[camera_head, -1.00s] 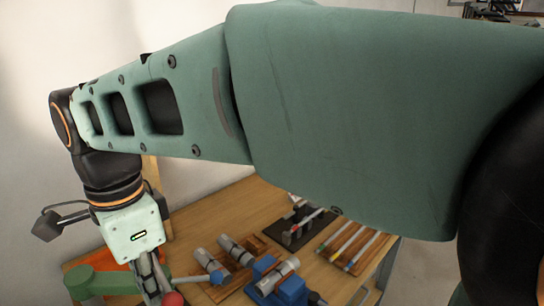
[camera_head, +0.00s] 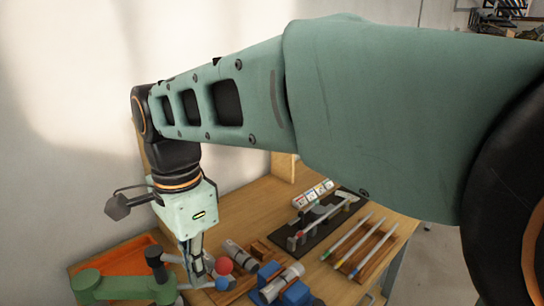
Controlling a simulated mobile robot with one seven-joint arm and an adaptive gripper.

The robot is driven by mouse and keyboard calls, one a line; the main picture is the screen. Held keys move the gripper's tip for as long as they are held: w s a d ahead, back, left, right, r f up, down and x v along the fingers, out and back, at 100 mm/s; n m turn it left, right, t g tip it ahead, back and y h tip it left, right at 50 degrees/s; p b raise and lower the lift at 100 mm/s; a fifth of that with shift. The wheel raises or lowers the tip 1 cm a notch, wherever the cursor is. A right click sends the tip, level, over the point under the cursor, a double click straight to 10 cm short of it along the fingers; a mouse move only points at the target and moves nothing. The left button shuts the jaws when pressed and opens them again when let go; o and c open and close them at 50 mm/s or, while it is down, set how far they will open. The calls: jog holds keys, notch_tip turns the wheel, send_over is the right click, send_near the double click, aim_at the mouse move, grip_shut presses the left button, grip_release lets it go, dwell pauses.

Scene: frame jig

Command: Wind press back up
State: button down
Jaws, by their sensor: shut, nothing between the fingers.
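The press appears to be the green body (camera_head: 112,287) with a dark upright part (camera_head: 156,264) at the lower left. A grey lever (camera_head: 172,258) runs right from it and passes behind my gripper. A red ball knob (camera_head: 223,266) and a blue ball knob (camera_head: 222,284) show just right of the fingers. My gripper (camera_head: 197,282) points down beside the levers, its fingers shut and empty. I cannot tell whether it touches a lever. The lower part of the press is out of frame.
An orange tray (camera_head: 138,247) lies behind the press. Grey cylinders (camera_head: 290,277) and blue blocks (camera_head: 297,292) stand to the right. A black mat (camera_head: 325,222) with tools and a wooden rack (camera_head: 362,252) of coloured rods are farther right on the wooden table (camera_head: 240,207).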

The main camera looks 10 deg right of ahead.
jog(key=shift+w+d+r, duration=0.15)
jog(key=shift+w+d, duration=0.2)
jog(key=shift+w, duration=0.05)
jog(key=shift+w+d+p, duration=0.25)
jog(key=shift+w+p, duration=0.15)
jog(key=shift+w, duration=0.65)
jog(key=shift+w+d+p, duration=0.25)
jog(key=shift+w+p, duration=0.1)
jog(key=shift+w, duration=0.65)
jog(key=shift+w+a+p, duration=0.2)
jog(key=shift+w+p, duration=0.35)
jog(key=shift+w, duration=0.5)
jog(key=shift+w+a+p, duration=0.15)
jog(key=shift+w+p, duration=0.4)
jog(key=shift+w, duration=0.45)
